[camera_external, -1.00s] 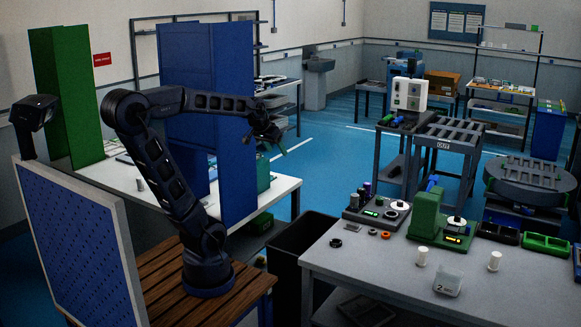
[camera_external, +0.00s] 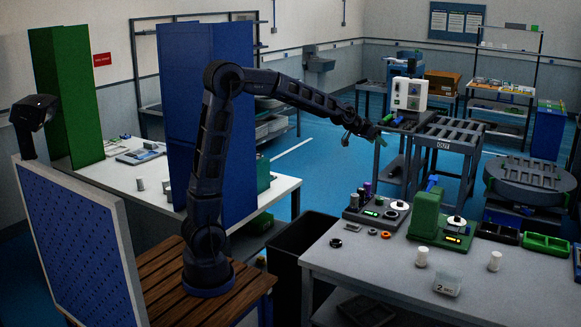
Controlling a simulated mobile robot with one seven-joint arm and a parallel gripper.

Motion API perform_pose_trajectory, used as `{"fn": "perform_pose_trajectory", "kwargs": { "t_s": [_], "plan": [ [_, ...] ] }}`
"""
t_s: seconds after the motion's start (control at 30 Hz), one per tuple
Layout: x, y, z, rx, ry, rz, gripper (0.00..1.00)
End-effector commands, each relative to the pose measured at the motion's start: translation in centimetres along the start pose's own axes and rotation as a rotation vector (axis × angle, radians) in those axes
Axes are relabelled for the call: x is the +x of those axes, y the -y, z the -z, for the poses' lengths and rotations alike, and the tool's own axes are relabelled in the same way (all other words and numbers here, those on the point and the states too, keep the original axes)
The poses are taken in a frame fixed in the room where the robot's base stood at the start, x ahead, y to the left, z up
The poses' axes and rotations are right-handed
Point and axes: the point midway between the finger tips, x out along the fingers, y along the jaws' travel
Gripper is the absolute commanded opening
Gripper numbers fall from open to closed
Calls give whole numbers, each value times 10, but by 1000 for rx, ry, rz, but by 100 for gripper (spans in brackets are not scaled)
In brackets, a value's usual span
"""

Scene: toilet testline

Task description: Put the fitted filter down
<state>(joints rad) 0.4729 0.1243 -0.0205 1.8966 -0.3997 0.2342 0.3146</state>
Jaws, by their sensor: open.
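My gripper (camera_external: 380,135) is at the end of my outstretched arm, in the air left of the slatted rack and above the floor. It is open, and I see no filter in it, though its fingers are small and dark here. Two white cylinders that may be filters stand upright on the grey bench at the right, one nearer the middle (camera_external: 422,257) and one further right (camera_external: 495,262). I cannot tell which thing is the fitted filter. The gripper is apart from both cylinders, higher and further back.
The grey bench (camera_external: 330,262) carries a green press (camera_external: 427,215), a dark device (camera_external: 375,212), a clear box marked 2 (camera_external: 448,284) and small rings. A slatted rack marked OUT (camera_external: 442,145) stands behind. A black bin (camera_external: 292,250) stands left of the bench.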

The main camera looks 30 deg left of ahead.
Motion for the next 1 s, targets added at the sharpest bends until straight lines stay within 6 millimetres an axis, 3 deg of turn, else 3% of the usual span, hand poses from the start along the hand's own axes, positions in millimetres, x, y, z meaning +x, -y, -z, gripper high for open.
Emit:
{"fn": "perform_pose_trajectory", "kwargs": {
  "t_s": [0.03, 0.23, 0.57, 0.77, 1.0],
  "plan": [
    [21, -13, 4, 8, -10, -11, 65],
    [92, -59, 19, 31, -69, -40, 65],
    [206, -147, 17, 63, -160, -69, 65],
    [271, -204, -2, 78, -210, -74, 65],
    [343, -272, -42, 96, -263, -68, 65]
  ]
}}
